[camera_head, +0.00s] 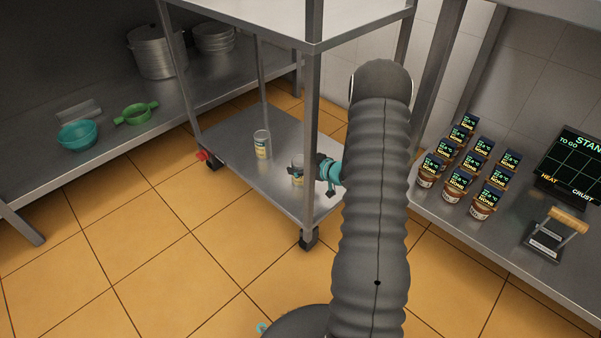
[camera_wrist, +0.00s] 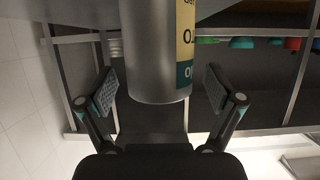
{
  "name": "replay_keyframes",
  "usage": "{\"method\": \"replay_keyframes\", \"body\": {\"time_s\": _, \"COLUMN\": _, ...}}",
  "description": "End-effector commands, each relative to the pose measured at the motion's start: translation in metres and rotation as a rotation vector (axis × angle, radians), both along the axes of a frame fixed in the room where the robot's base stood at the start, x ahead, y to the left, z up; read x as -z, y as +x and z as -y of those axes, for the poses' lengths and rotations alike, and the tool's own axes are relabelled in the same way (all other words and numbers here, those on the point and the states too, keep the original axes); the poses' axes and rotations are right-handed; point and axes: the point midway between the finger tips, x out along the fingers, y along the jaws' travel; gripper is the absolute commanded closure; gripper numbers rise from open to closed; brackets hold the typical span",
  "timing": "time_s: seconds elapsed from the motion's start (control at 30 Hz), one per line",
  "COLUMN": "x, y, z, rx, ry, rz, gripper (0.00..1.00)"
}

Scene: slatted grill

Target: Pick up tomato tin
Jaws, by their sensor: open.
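A metal tin (camera_head: 297,170) with a yellow and teal label stands on the trolley's lower shelf (camera_head: 235,165). In the wrist view this tin (camera_wrist: 158,60) fills the space between the fingers, upside down in the picture, with its label cut off, so I cannot read what it holds. My gripper (camera_wrist: 160,88) is open, one finger pad on each side of the tin, with a visible gap on both sides. In the head view my gripper (camera_head: 318,170) is close to the tin's right side, partly hidden by my arm. A second, similar tin (camera_head: 262,144) stands further back left.
The trolley's upper shelf (camera_head: 275,25) and its posts (camera_head: 313,120) surround the tins. A counter on the right holds several jars (camera_head: 458,180) and a wooden-handled press (camera_head: 555,230). Bowls (camera_head: 77,135) and pots (camera_head: 157,52) sit on the left shelf. The floor at front left is clear.

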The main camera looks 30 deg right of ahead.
Motion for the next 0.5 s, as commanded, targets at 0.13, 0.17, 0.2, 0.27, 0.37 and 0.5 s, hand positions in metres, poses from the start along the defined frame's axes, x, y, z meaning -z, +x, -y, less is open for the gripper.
{"method": "replay_keyframes", "body": {"time_s": 0.13, "x": 0.0025, "y": 0.0056, "z": -0.0019, "rx": 0.000, "ry": 0.000, "rz": 0.000, "gripper": 0.08}}
{"method": "replay_keyframes", "body": {"time_s": 0.17, "x": 0.0023, "y": 0.0055, "z": -0.0019, "rx": 0.000, "ry": 0.000, "rz": 0.000, "gripper": 0.08}}
{"method": "replay_keyframes", "body": {"time_s": 0.2, "x": 0.0022, "y": 0.0053, "z": -0.0017, "rx": 0.000, "ry": 0.000, "rz": 0.000, "gripper": 0.08}}
{"method": "replay_keyframes", "body": {"time_s": 0.27, "x": 0.0022, "y": 0.0052, "z": -0.0018, "rx": 0.000, "ry": 0.000, "rz": 0.000, "gripper": 0.08}}
{"method": "replay_keyframes", "body": {"time_s": 0.37, "x": 0.0021, "y": 0.0051, "z": -0.0017, "rx": 0.000, "ry": 0.000, "rz": 0.000, "gripper": 0.33}}
{"method": "replay_keyframes", "body": {"time_s": 0.5, "x": 0.0021, "y": 0.0051, "z": -0.0016, "rx": 0.000, "ry": 0.000, "rz": 0.000, "gripper": 0.68}}
